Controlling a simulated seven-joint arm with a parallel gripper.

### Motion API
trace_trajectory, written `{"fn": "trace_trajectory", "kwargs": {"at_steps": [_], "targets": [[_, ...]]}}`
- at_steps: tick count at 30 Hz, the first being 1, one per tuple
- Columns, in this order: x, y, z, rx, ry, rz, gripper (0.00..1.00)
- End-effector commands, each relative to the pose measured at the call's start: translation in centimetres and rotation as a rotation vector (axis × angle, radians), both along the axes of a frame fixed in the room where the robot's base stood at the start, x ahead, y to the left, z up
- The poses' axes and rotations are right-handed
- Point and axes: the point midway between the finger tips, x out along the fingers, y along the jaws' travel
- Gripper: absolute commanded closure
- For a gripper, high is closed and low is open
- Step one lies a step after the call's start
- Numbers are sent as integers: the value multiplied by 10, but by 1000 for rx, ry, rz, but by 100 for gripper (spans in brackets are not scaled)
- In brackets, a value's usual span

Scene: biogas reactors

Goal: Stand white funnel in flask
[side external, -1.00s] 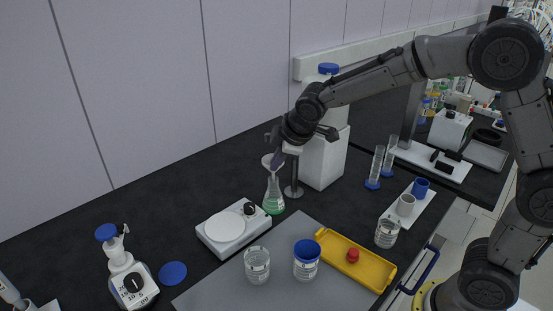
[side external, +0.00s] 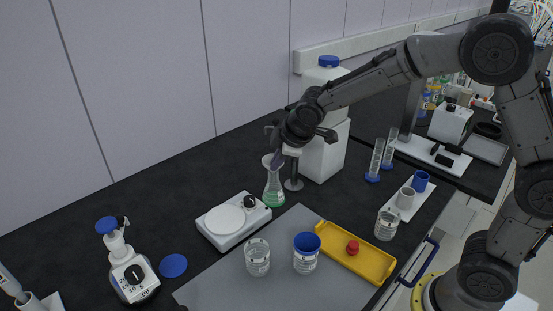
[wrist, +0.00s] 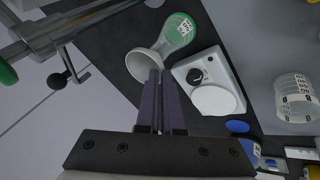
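The flask (side external: 274,194) is conical with green liquid and stands upright on the dark bench; it also shows in the wrist view (wrist: 179,29). The white funnel (side external: 270,161) is at the flask's mouth, wide end up. In the wrist view the funnel (wrist: 141,66) shows its open rim, in line with the flask neck. Its stem is hidden, so how deep it sits cannot be told. My gripper (wrist: 161,72) has its two dark fingers close together at the funnel's rim and seems to pinch it. In the side view my gripper (side external: 279,158) is just above the flask.
A white hotplate stirrer (side external: 233,220) stands close to the flask. A metal stand (side external: 293,184) and a large white bottle (side external: 322,158) are right behind it.

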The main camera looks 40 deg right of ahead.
Motion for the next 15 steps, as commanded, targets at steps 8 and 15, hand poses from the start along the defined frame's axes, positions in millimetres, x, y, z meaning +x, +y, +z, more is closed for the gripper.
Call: {"fn": "trace_trajectory", "kwargs": {"at_steps": [8, 15], "targets": [[0, 0, -3, 0, 0, 0, 100], [0, 0, -2, 0, 0, 0, 85]]}}
